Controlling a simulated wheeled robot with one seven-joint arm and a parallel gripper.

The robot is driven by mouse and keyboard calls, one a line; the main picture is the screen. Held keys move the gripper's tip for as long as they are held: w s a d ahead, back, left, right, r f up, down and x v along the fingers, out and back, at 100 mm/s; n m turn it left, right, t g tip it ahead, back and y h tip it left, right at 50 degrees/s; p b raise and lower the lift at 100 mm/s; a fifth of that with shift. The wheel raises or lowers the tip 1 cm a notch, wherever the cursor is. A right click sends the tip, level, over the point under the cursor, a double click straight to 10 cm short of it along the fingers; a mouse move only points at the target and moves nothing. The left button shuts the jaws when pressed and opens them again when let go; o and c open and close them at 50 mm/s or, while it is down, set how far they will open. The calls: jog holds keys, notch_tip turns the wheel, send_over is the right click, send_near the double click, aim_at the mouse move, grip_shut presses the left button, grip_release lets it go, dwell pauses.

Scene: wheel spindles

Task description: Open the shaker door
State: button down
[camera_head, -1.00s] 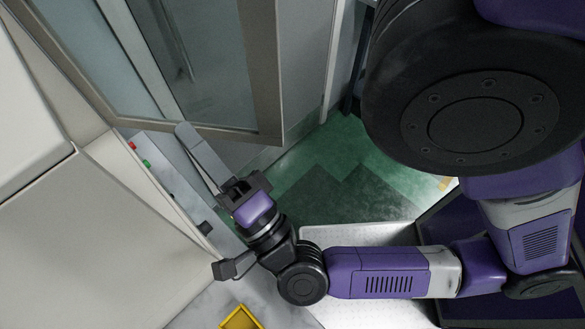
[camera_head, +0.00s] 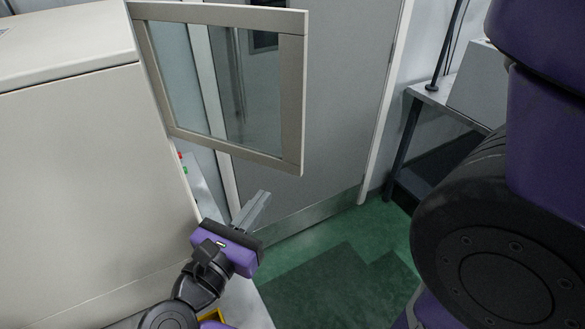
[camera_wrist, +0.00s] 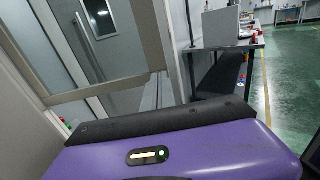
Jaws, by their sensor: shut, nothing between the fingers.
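The shaker door (camera_head: 292,95) is a beige frame with a glass pane, hinged on the shaker (camera_head: 80,180) at its left. It stands swung out, away from the shaker's body. My gripper (camera_head: 262,200) is below the door's lower edge, shut and empty, its fingers pointing up and right, apart from the door in this view.
Red and green buttons (camera_head: 183,163) sit below the door on the shaker's side. A grey room door (camera_head: 330,120) stands behind. A bench (camera_head: 430,100) is at the right, also in the wrist view (camera_wrist: 228,70). Green floor (camera_head: 340,270) is free between.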

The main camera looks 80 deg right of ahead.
aim_at(296, 153)
jog(key=p+x, duration=0.3)
jog(key=x, duration=0.9)
jog(key=shift+s+d+r, duration=0.15)
jog(key=shift+d, duration=0.55)
jog(key=shift+s+d, duration=0.1)
